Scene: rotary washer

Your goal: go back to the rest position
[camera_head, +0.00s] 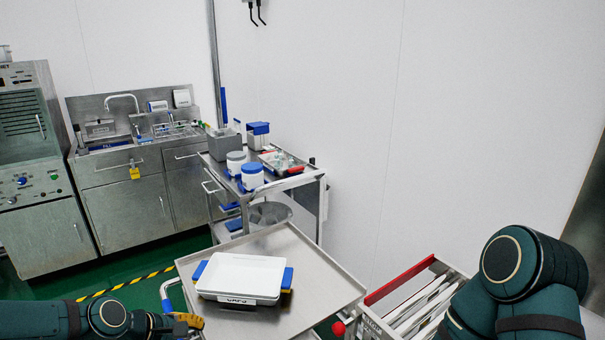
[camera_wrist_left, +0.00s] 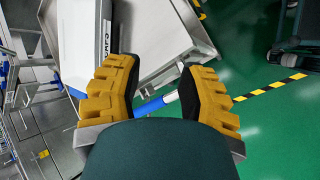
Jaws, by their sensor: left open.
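In the head view my left gripper (camera_head: 190,321) is at the bottom left, just off the front left edge of a steel cart top (camera_head: 310,268).
A second steel trolley (camera_head: 315,178) with jars and a small tray stands behind. A steel sink counter (camera_head: 124,199) and a control cabinet (camera_head: 34,170) are at the left. A red-edged rack (camera_head: 402,279) is at the right. Green floor (camera_head: 150,290) lies open at the left.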

